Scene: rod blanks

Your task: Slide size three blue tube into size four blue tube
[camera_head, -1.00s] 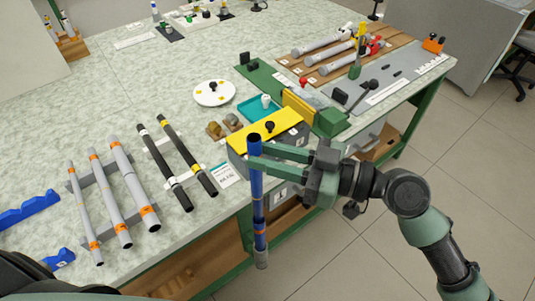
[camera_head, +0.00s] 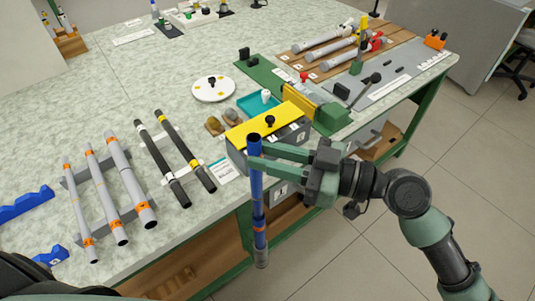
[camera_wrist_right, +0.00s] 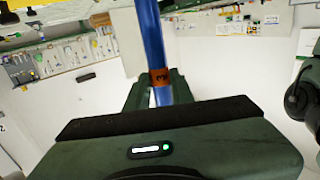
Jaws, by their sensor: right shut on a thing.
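My right gripper (camera_head: 262,152) is shut on a blue tube (camera_head: 256,185) and holds it upright, just off the front edge of the bench. The tube has a dark open top, an orange band low down and a greyish lower end. In the right wrist view the blue tube (camera_wrist_right: 153,35) rises between my fingers, with an orange band bearing a mark like a sideways 3. A second blue tube cannot be told apart; whether the lower part is a separate tube is unclear. My left gripper is not in view.
Grey tubes with orange bands (camera_head: 125,180) and black tubes (camera_head: 185,150) lie on supports at the left. Blue cradles (camera_head: 25,207) lie at the far left. A yellow-topped box (camera_head: 270,124) stands behind the held tube. A white disc (camera_head: 213,90) lies farther back. The bench's back left is mostly clear.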

